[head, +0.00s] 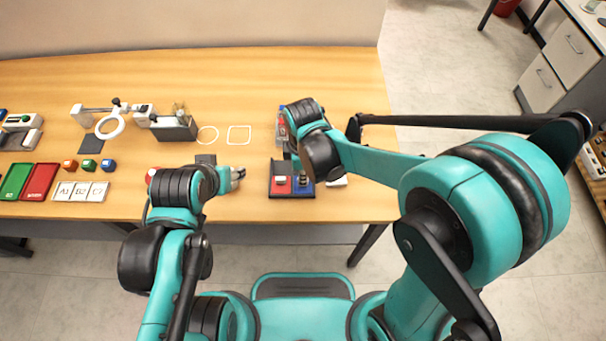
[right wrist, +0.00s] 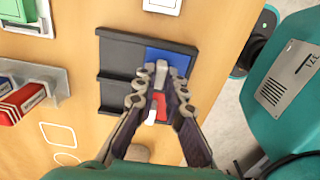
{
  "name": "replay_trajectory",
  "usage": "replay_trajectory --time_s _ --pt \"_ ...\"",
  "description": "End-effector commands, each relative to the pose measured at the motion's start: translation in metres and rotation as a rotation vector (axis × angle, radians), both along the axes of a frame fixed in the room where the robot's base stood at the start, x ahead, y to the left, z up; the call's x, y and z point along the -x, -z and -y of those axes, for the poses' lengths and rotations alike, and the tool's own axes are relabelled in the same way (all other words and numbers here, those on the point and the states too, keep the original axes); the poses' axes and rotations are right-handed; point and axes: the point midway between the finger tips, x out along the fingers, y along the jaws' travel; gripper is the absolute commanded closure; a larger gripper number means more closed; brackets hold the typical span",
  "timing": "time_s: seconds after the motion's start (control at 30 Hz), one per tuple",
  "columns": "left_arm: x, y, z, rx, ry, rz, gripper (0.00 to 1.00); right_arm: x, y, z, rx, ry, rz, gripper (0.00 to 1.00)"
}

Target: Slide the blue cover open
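The blue cover (right wrist: 180,57) sits at one end of a dark two-track holder (right wrist: 116,62), with a pale upright handle (right wrist: 162,70) on it. A red cover (right wrist: 160,104) with a white handle lies beside it, partly hidden by my fingers. My right gripper (right wrist: 160,78) is over the holder, its fingers apart on either side of the blue cover's handle; I cannot make out contact. In the head view, the holder (head: 281,168) is partly hidden by my right arm, and the blue cover (head: 303,188) shows beside the red one (head: 281,184). My left gripper (head: 238,178) is left of the holder, with no object visible in it.
A white switch plate (right wrist: 162,5) lies near the holder's blue end. The table's front edge is close to the holder.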

Motion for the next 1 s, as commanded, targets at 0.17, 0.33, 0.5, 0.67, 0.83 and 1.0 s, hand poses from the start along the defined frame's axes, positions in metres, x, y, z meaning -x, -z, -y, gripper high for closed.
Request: replay_trajectory --time_s 0.17,0.33,0.5,0.67,0.83,1.0 --pt "0.000 0.001 0.000 0.000 0.000 0.000 0.51 -0.012 0.000 0.000 0.000 0.001 0.000 1.00" --pt "0.000 0.003 0.000 0.000 0.000 0.000 0.51 -0.046 0.000 0.000 0.000 0.002 0.001 1.00" --pt "0.000 0.004 0.000 0.000 0.000 0.000 0.51 -0.062 0.000 0.000 0.000 0.001 0.000 1.00" --pt "0.000 0.003 0.000 0.000 0.000 0.000 0.51 -0.063 0.000 0.000 0.000 0.000 0.003 1.00" --pt "0.000 0.003 0.000 0.000 0.000 0.000 0.51 -0.064 0.000 0.000 0.000 0.001 0.005 0.71" --pt "0.000 0.003 0.000 0.000 0.000 0.000 0.51 -0.063 0.000 0.000 0.000 0.000 0.003 0.68"
